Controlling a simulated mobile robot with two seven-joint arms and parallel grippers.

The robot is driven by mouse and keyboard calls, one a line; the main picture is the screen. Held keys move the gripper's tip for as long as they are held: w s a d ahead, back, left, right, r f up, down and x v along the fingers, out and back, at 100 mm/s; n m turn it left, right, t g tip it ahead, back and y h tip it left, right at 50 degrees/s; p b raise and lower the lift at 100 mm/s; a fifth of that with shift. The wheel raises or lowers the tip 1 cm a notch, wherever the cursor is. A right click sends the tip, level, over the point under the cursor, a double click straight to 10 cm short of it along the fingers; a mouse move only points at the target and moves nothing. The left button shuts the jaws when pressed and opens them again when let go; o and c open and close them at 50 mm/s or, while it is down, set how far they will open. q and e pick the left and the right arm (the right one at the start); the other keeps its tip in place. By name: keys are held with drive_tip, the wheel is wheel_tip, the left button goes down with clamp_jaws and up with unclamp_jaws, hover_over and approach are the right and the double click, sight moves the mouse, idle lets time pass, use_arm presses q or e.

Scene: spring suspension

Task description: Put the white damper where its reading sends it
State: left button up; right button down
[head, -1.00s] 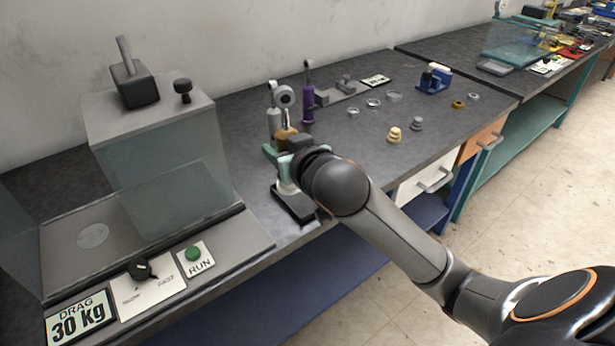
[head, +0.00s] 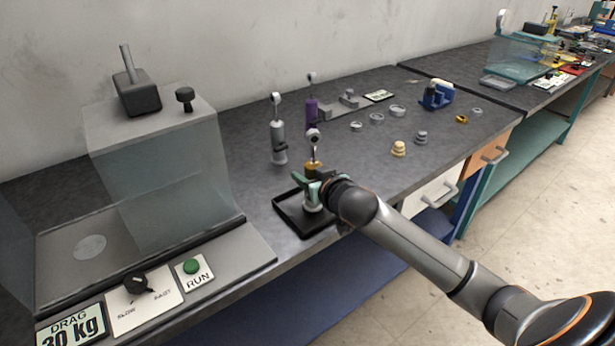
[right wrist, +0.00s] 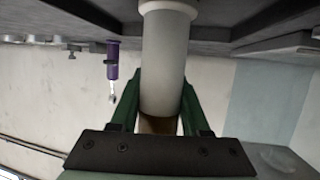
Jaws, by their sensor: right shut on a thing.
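The white damper (head: 312,201) is upright, with a gold collar and a grey eye on top. My right gripper (head: 318,180) is shut on its white body, just below the gold collar. Its lower end shows over the black tray (head: 284,216) at the bench's front edge; I cannot tell if it touches the tray. In the right wrist view the white body (right wrist: 165,65) lies between my green fingers (right wrist: 160,110). The drag tester's display (head: 70,325) reads DRAG 30 kg, at the lower left. My left gripper is not in view.
A grey damper (head: 278,142) and a purple damper (head: 311,109) stand behind. Several rings (head: 377,119) and small stacked pieces (head: 398,149) lie to the right. The clear-walled tester (head: 160,170) with a green RUN button (head: 191,267) stands left.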

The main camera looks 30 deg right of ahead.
idle(0.3)
drive_tip(key=shift+c, duration=1.9)
unclamp_jaws()
drive_tip(key=shift+f, duration=0.15)
drive_tip(key=shift+s+r, duration=0.15)
drive_tip(key=shift+r, duration=0.05)
drive_tip(key=v, duration=1.1)
drive_tip(key=shift+s+p, duration=0.35)
drive_tip(key=shift+s, duration=0.05)
drive_tip(key=shift+r, duration=0.1)
